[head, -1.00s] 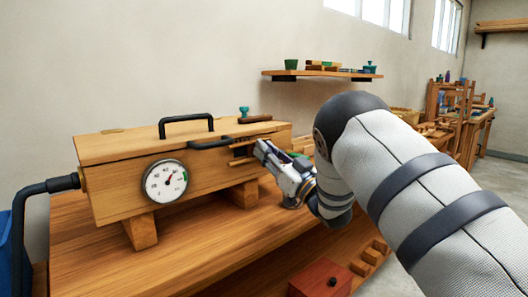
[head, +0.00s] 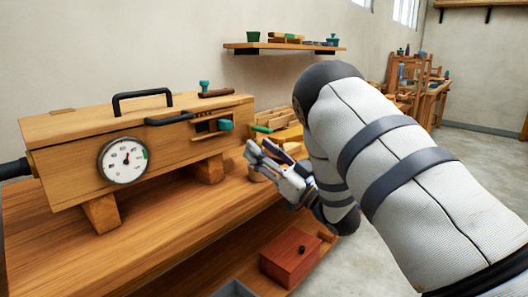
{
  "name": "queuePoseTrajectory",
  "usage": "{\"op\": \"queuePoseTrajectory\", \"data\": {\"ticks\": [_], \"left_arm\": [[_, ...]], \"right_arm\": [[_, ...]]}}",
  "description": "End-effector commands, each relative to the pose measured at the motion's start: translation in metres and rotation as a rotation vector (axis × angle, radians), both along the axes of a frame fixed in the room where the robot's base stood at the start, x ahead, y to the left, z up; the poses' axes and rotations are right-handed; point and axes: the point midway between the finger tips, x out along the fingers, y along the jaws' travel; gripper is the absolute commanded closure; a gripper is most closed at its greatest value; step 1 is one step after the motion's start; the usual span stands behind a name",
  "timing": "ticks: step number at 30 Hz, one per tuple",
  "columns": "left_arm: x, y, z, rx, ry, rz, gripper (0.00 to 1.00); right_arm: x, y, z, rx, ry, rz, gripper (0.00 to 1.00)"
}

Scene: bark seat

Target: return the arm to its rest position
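My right arm (head: 400,170) comes in from the right and reaches over the bench. My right gripper (head: 259,148) is beside the right end of a wooden box, in front of it and apart from it. Its fingers look parted, with nothing seen held between them. The wooden box (head: 70,165) has a round gauge (head: 123,160), a black top handle (head: 142,94) and an opening at its right end. A teal-ended piece (head: 225,125) shows in that opening. My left gripper is out of view.
The wooden bench (head: 150,245) carries the box, with wooden pieces (head: 285,122) behind my gripper. A red box (head: 290,258) sits lower, at the front. A wall shelf (head: 285,46) holds small items. Open floor (head: 480,165) lies to the right.

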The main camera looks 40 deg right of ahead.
Motion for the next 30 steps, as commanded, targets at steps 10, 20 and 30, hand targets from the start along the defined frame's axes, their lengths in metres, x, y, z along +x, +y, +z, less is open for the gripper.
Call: {"op": "queuePoseTrajectory", "data": {"ticks": [10, 20, 30], "left_arm": [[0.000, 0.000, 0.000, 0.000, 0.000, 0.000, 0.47], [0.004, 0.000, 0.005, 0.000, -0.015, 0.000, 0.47], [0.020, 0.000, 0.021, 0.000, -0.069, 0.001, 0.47]], "right_arm": [[-0.008, 0.000, -0.003, 0.000, -0.001, 0.000, 0.62], [-0.003, 0.012, -0.068, 0.034, 0.216, -0.069, 0.62], [-0.164, 0.108, -0.333, 0.049, 1.278, -0.204, 0.62]]}}
